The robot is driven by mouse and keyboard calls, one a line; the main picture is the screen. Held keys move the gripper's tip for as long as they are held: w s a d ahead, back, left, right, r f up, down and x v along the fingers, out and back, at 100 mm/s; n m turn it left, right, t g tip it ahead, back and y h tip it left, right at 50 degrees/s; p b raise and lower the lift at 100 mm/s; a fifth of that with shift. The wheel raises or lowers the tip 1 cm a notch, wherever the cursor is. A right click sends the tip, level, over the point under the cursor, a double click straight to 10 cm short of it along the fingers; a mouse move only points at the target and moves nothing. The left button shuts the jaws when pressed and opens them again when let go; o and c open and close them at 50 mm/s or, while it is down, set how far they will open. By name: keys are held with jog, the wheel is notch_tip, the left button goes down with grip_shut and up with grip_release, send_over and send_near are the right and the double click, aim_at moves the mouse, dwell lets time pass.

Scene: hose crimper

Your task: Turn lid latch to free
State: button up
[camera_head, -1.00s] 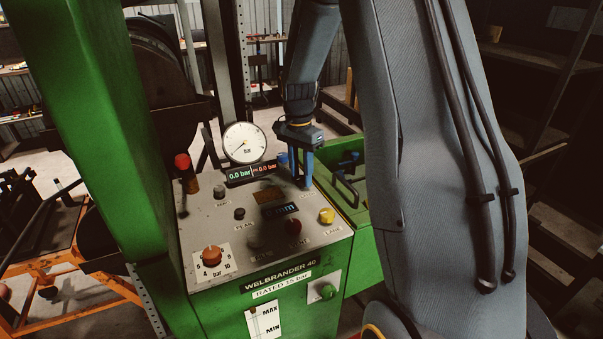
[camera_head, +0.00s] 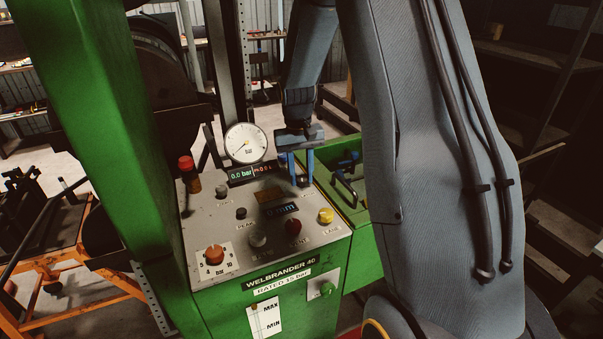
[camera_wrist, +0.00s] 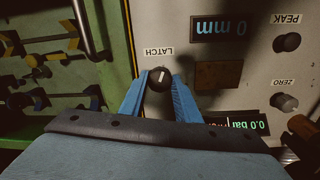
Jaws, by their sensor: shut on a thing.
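The latch is a dark round knob (camera_wrist: 159,79) on the grey panel (camera_wrist: 225,20), beside an upside-down LATCH label in the wrist view. A short pale line on the knob's top runs roughly up and down there. My gripper (camera_wrist: 160,84) has its two blue fingers on either side of the knob, shut on it. In the camera_head view my gripper (camera_head: 300,178) reaches down to the panel's far right corner, with the knob mostly hidden between the fingers. Beside it is a green compartment with a black bar handle (camera_head: 346,187).
Several blocks and tools (camera_wrist: 38,70) sit in the green compartment. A green column stands at left.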

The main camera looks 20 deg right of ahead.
aim_at(300, 179)
jog(key=n, duration=0.4)
jog(key=shift+r+p, duration=0.1)
jog(key=shift+p, duration=0.25)
dwell(0.4)
jog(key=o, duration=1)
jog(key=shift+o, duration=0.2)
jog(key=shift+a+r+b, duration=0.15)
jog(key=shift+r+b, duration=0.4)
jog(key=shift+r, duration=1.4)
jog(key=shift+a+r+b, duration=0.1)
jog(key=shift+r+b, duration=0.45)
jog(key=shift+r, duration=1.35)
